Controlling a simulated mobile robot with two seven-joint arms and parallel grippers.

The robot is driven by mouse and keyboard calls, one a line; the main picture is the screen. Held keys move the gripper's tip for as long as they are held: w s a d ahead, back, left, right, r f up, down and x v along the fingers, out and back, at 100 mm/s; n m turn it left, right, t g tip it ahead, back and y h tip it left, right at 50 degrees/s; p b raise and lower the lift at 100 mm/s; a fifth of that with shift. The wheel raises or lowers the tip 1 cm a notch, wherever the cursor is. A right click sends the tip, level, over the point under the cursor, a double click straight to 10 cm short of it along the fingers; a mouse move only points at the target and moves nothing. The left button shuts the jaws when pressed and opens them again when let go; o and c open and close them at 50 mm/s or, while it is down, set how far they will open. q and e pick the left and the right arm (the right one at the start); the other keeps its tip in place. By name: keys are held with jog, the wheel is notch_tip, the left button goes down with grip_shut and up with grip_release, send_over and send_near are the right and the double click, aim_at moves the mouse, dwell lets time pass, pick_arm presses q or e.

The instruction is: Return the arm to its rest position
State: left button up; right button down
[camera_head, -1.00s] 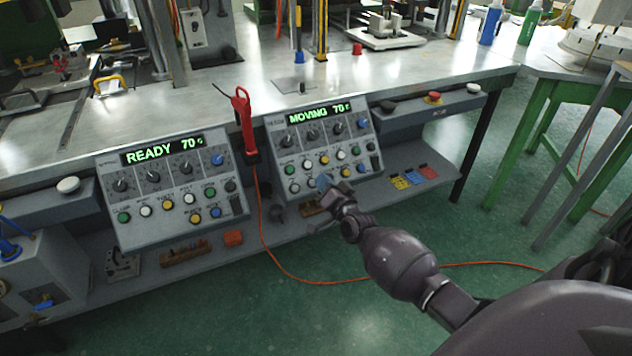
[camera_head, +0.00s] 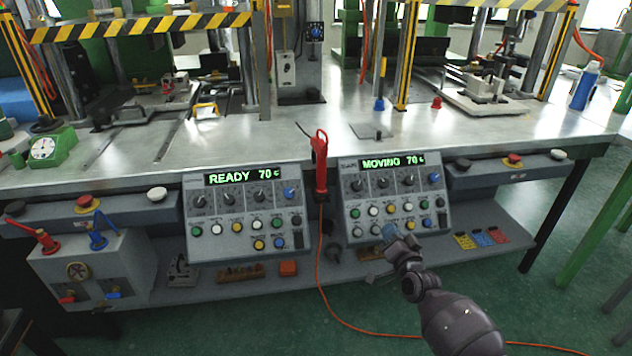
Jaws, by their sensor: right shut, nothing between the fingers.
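My right gripper (camera_head: 391,236) is shut and empty. It is in front of the lower edge of the right control panel (camera_head: 352,200), and its arm comes in from the lower right. I cannot tell whether the fingertips touch the panel. The right panel's display (camera_head: 394,162) reads MOVING 70 C. The left control panel (camera_head: 212,238) has a display (camera_head: 240,176) reading READY 70 C. Both panels carry dark knobs and rows of coloured buttons. My left gripper is not in view.
A red-handled tool (camera_head: 320,165) with an orange cord hangs between the panels. A grey box (camera_head: 98,265) with red and blue fittings stands at left. Open green floor lies in front of the bench.

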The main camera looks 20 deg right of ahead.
jog(key=s+a+r+n+g+y+p, duration=0.1)
jog(key=s+a+n+g+y+p, duration=0.2)
jog(key=s+a+n, duration=0.6)
pick_arm(q)
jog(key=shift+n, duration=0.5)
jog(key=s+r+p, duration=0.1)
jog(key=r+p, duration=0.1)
jog(key=p, duration=0.1)
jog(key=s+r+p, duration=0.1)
jog(key=p, duration=0.1)
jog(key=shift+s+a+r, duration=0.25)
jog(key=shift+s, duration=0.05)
pick_arm(e)
jog(key=s+a+f+n+g, duration=0.1)
jog(key=s+a, duration=0.3)
jog(key=s, duration=1)
jog(key=s+a+f+n+g, duration=0.1)
jog(key=s+a+g, duration=0.2)
jog(key=s, duration=1.1)
jog(key=shift+s+a+g, duration=0.3)
jog(key=shift+a+g, duration=0.1)
jog(key=shift+g, duration=0.1)
